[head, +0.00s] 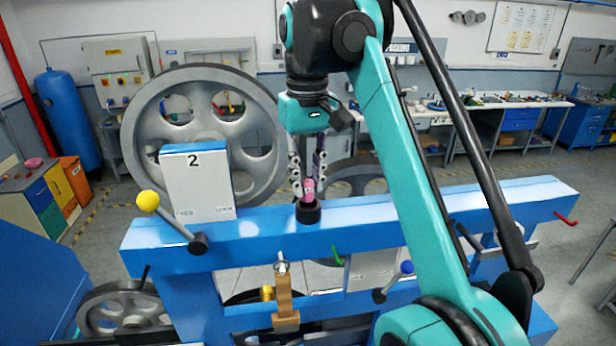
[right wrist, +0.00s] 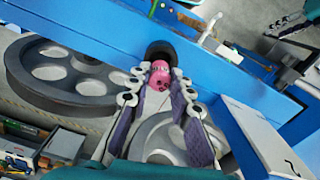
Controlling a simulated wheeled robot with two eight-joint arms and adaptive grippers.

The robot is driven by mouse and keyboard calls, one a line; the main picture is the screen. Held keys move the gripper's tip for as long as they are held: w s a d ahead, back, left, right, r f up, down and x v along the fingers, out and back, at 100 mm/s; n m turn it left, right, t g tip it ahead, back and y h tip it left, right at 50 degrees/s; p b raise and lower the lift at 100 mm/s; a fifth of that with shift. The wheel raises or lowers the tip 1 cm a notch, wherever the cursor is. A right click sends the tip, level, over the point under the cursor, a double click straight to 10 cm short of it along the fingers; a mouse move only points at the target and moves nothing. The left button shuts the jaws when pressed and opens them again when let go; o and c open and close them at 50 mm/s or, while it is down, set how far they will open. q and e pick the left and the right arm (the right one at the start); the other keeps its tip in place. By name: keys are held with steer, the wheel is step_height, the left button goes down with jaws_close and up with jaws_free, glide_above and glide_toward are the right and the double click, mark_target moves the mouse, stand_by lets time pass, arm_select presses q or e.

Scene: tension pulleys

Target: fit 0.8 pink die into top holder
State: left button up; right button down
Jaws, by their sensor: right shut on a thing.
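My right gripper (head: 309,184) hangs fingers-down from its arm and is shut on the pink die (head: 309,191). The holder's inside is hidden.
A yellow-knobbed lever (head: 148,201) and a white panel marked 2 (head: 198,182) stand left of the holder. Large grey wheels (head: 150,130) are behind the beam. A wooden piece (head: 285,298) hangs below, near a green lever (head: 337,256) and a blue-knobbed lever (head: 407,267).

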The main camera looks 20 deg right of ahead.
stand_by(0.5)
steer(key=shift+s+r, duration=0.1)
steer(key=shift+s, duration=0.25)
steer(key=shift+w, duration=0.1)
stand_by(0.4)
steer(key=shift+f+b, duration=0.85)
steer(key=shift+f, duration=0.3)
